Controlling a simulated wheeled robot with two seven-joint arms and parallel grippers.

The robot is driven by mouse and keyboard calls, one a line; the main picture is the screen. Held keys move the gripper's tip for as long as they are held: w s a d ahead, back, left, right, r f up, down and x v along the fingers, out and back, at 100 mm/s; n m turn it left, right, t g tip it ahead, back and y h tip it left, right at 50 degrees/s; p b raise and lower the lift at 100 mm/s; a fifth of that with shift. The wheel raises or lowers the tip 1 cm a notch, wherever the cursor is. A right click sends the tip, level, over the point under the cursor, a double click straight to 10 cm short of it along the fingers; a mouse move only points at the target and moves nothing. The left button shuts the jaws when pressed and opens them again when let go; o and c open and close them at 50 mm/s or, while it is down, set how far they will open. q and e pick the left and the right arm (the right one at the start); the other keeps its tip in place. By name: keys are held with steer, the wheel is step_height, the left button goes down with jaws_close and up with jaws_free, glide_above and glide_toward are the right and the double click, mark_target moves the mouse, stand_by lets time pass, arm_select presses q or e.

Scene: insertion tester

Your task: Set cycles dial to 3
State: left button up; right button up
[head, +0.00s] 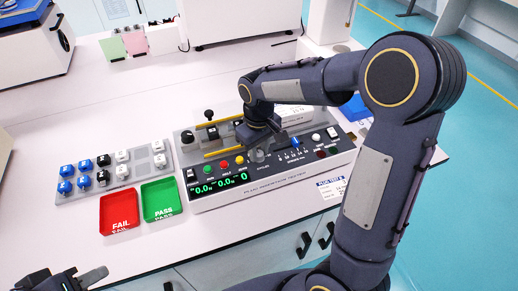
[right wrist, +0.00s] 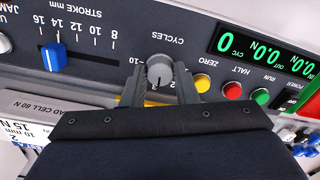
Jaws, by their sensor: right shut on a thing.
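The cycles dial (right wrist: 159,70) is a small grey round knob on the tester's dark front panel, under the word CYCLES in the right wrist view. Marks 10 and 3 show beside it; its pointer is hard to make out. My right gripper (right wrist: 162,76) is shut on the dial, one finger on each side. In the head view the dial (head: 257,156) is partly hidden by my right gripper (head: 262,146). The plug insertion tester (head: 277,182) stands on the bench. My left gripper (head: 78,283) is low at the left edge, its fingers apart and empty.
The stroke slider (right wrist: 53,58) has a blue knob beside the dial. Yellow, red and green buttons (right wrist: 232,90) and a green display (right wrist: 262,45) reading 0 CYC lie on its other side. Red FAIL tray (head: 120,208), green PASS tray (head: 160,198) and a plug rack (head: 115,170) stand left.

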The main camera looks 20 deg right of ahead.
mark_target(259, 153)
steer(key=shift+m, duration=0.5)
steer(key=o, duration=1)
steer(key=shift+r, duration=0.15)
step_height(259, 153, up, 8)
steer(key=shift+f, duration=0.2)
